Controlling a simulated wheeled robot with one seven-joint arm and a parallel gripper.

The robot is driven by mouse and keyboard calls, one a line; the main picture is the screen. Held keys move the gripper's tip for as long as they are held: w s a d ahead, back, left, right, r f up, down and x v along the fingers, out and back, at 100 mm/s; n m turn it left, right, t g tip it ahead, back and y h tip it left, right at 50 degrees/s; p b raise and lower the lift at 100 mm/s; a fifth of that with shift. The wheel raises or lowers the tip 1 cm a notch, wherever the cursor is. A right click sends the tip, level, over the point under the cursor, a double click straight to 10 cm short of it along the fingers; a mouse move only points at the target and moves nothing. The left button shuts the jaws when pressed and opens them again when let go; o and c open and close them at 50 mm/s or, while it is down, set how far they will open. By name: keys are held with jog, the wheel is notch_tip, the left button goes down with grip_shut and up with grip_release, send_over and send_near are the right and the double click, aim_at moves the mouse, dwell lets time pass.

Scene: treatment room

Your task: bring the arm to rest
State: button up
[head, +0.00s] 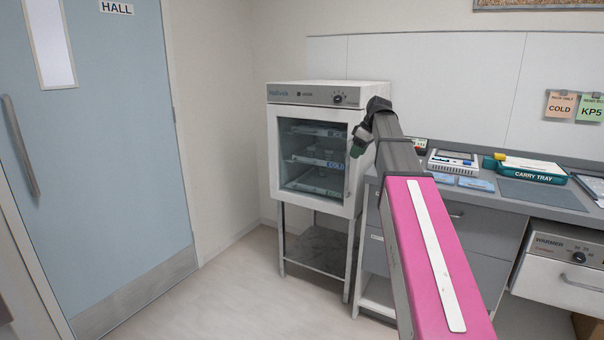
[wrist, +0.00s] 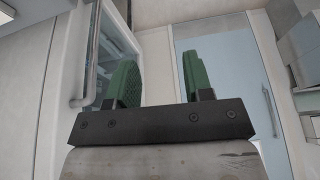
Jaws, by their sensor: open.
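My arm stretches forward from the lower right in the head view, with a pink link nearest. My gripper (head: 360,143) is at its far end, in front of the right side of the glass-door cabinet (head: 287,112). In the wrist view my gripper (wrist: 158,80) shows two green fingers standing apart with nothing between them. The cabinet's door handle (wrist: 86,85) is left of the fingers in that view. I cannot tell from the head view how far the fingertips are from the cabinet.
A counter (head: 470,197) at right holds a carry tray (head: 530,170), a grey mat (head: 541,194) and a boxed device (head: 453,162). A warmer drawer (head: 562,283) is below it. A blue hall door (head: 105,130) is at left. The floor (head: 235,290) in front is clear.

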jog(key=s+a+f+m+g+h, duration=0.1)
jog(key=s+f+m, duration=0.3)
jog(key=f, duration=0.9)
jog(key=s+f+m+h, duration=0.15)
jog(key=s+f, duration=0.45)
jog(key=f, duration=0.6)
jog(key=s+f+m+g+h, duration=0.1)
jog(key=s+f+m, duration=0.5)
jog(key=s+f, duration=1)
notch_tip(320, 180, down, 3)
jog(key=shift+s+a+r, duration=0.1)
jog(key=shift+s+a, duration=0.1)
jog(key=shift+a, duration=0.15)
jog(key=shift+d, duration=0.1)
